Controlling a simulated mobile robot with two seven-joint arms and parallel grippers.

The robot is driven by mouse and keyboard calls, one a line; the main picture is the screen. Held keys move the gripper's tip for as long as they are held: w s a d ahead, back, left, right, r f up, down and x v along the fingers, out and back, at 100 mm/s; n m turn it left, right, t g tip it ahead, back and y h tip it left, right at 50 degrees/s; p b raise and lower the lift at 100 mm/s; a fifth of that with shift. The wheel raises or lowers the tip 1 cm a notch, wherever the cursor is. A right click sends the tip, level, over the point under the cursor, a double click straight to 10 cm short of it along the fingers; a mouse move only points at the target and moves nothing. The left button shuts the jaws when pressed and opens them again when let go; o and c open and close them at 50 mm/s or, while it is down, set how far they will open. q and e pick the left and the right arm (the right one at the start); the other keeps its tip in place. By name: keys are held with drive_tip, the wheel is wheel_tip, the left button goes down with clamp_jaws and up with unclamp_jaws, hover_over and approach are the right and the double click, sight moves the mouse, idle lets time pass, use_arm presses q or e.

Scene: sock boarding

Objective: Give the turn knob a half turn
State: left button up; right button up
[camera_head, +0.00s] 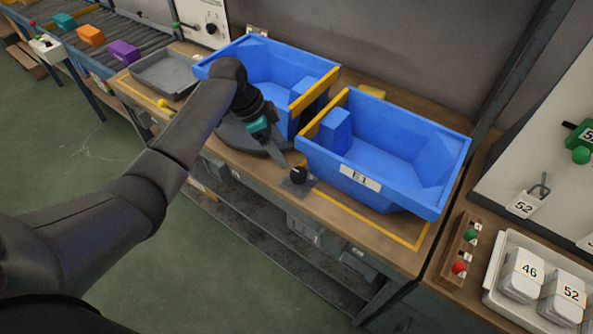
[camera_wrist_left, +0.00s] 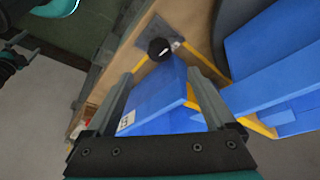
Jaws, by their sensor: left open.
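The turn knob is a round black knob (camera_head: 299,175) on a small grey plate at the front edge of the workbench, in front of the gap between the two blue bins. In the left wrist view the knob (camera_wrist_left: 160,49) shows beyond my fingertips, roughly midway between them, with a white mark at its side. My left gripper (camera_head: 279,150) is open and empty, close to the knob on its upper left, apart from it. It also shows in the left wrist view (camera_wrist_left: 160,76). My right gripper is not in view.
Two blue bins, one left (camera_head: 229,61) and one labelled right (camera_head: 432,142), stand on the workbench (camera_head: 340,205) behind the knob. A grey round disc (camera_head: 238,135) lies under my left wrist. A grey tray (camera_head: 163,72) stands at left. The bench's front edge is close to the knob.

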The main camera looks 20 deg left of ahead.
sight(298, 172)
use_arm(q)
drive_tip(key=b+x, duration=0.2)
drive_tip(key=x, duration=0.8)
drive_tip(key=shift+d+f+b, duration=0.1)
drive_tip(key=shift+f+b, duration=0.2)
drive_tip(key=c, duration=1.4)
